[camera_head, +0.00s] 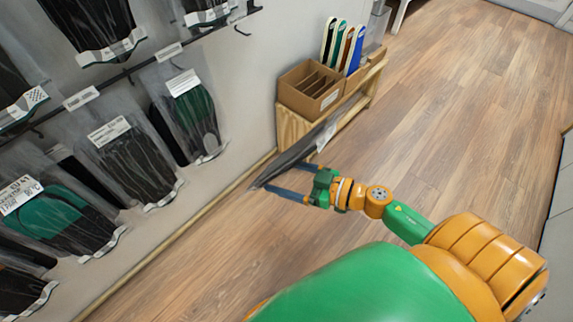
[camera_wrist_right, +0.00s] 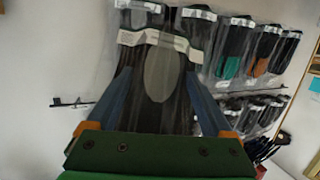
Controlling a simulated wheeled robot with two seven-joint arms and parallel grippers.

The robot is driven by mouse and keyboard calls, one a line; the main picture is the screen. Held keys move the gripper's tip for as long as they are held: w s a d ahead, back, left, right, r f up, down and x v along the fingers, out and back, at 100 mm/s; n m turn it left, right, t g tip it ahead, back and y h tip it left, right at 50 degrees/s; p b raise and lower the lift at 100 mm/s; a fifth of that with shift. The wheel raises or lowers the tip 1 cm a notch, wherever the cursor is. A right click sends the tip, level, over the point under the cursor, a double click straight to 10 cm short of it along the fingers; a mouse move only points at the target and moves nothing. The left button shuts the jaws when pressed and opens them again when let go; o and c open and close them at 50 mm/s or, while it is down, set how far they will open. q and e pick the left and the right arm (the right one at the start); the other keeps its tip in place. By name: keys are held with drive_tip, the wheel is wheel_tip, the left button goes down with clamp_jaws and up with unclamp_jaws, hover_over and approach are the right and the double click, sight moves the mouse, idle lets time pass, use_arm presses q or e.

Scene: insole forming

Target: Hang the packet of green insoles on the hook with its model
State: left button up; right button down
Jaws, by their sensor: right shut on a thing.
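My right gripper (camera_head: 284,178) is shut on a clear packet (camera_head: 292,158) of dark insoles, seen nearly edge-on in the head view and held in front of the wall, apart from it. In the right wrist view the packet (camera_wrist_right: 162,78) shows a pale label strip and a grey oval patch between the blue fingers; its insole colour is hard to tell. A bare hook (camera_head: 242,31) sticks out at the upper rail's right end. My left gripper is not in view.
Black insole packets (camera_head: 125,160) hang close together on the wall rails. A low wooden bench (camera_head: 292,127) with a cardboard box (camera_head: 310,88) and upright coloured insoles (camera_head: 345,50) stands right of the rack. The wooden floor (camera_head: 470,130) is clear.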

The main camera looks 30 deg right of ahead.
wheel_tip(320, 180, down, 6)
drive_tip(key=b, duration=0.2)
drive_tip(key=shift+h, duration=0.3)
drive_tip(key=w+a, duration=0.1)
drive_tip(key=w, duration=0.1)
drive_tip(key=w+a+b, duration=0.1)
drive_tip(key=w, duration=0.2)
drive_tip(key=w+a, duration=0.1)
drive_tip(key=w, duration=0.1)
drive_tip(key=shift+w+f, duration=0.1)
drive_tip(key=shift+w, duration=0.2)
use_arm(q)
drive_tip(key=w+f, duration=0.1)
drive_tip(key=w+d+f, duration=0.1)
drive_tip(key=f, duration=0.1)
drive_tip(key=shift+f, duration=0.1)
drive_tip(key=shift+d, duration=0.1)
